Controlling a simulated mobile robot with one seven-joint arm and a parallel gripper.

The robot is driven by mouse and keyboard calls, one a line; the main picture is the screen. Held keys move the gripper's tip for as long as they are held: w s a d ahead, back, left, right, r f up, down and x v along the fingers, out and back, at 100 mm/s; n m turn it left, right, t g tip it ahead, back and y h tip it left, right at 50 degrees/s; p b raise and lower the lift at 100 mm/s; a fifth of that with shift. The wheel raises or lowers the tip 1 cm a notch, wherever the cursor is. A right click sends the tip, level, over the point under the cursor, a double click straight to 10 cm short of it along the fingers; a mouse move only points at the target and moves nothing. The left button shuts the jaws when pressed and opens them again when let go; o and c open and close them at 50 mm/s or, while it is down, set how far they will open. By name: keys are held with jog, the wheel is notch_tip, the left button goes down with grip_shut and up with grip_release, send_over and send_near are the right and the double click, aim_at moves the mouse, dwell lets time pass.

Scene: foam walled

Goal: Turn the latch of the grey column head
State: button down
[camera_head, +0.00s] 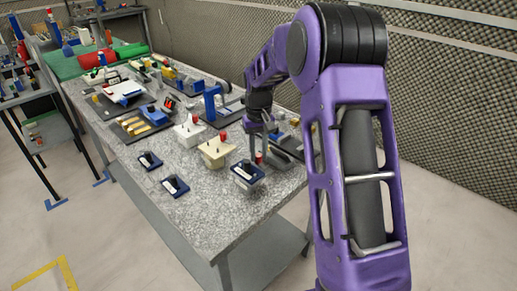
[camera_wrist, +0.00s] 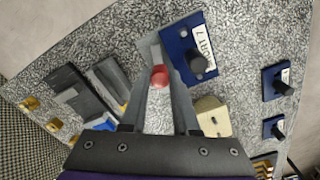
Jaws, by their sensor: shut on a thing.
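My gripper (camera_head: 262,150) points down over the right part of the speckled table. In the wrist view its two fingers (camera_wrist: 163,72) close in around a small red knob (camera_wrist: 159,77). The red knob also shows in the head view (camera_head: 258,157), right by the fingers. The grey column head (camera_wrist: 150,48) seems to be the light grey piece behind the fingers; they hide most of it. I cannot tell how far its latch is turned. A dark blue plate with a black knob and a white label (camera_wrist: 198,55) sits right beside the fingers.
A cream block with a red knob (camera_head: 216,151) and a white one (camera_head: 188,131) stand to the left. Two small blue plates with black knobs (camera_head: 150,161) (camera_head: 175,187) lie nearer the table's left edge. Dark grey fixtures (camera_wrist: 92,90) lie on the other side. The front table corner is clear.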

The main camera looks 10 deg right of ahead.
aim_at(259, 155)
jog(key=shift+r+n+p, duration=0.1)
jog(key=shift+n+p, duration=0.35)
jog(key=shift+n, duration=1.15)
jog(key=c, duration=0.7)
grip_release()
jog(key=shift+o, duration=0.2)
notch_tip(259, 155, up, 17)
jog(key=shift+r, duration=0.15)
